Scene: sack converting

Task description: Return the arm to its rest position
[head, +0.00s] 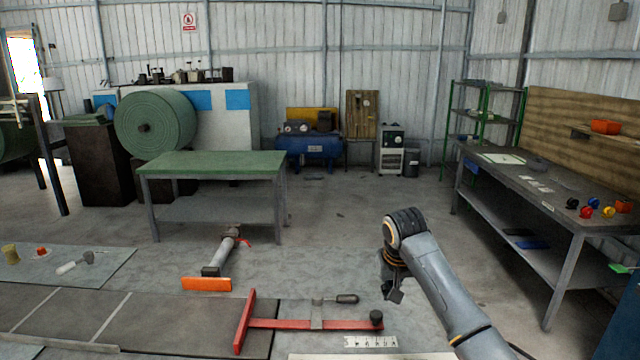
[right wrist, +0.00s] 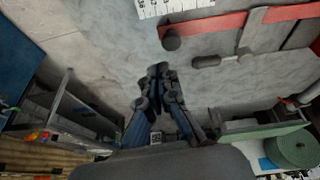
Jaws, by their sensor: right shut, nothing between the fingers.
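My right arm reaches in from the bottom right of the head view. Its gripper (head: 395,290) hangs down past the right end of the red clamp, apart from it. In the right wrist view the gripper (right wrist: 160,72) has its fingers together with nothing between them. The red clamp (head: 310,323) lies on the near work surface, with a dark-handled tool (head: 345,299) by its bar. A white ruled scale (head: 370,341) lies just below the clamp's right end. My left gripper is not in view.
A green-topped table (head: 212,162) stands ahead. A long workbench (head: 510,170) with coloured knobs is at the right. An orange-ended tool (head: 207,283) lies left of the clamp. The floor between the table and workbench is clear.

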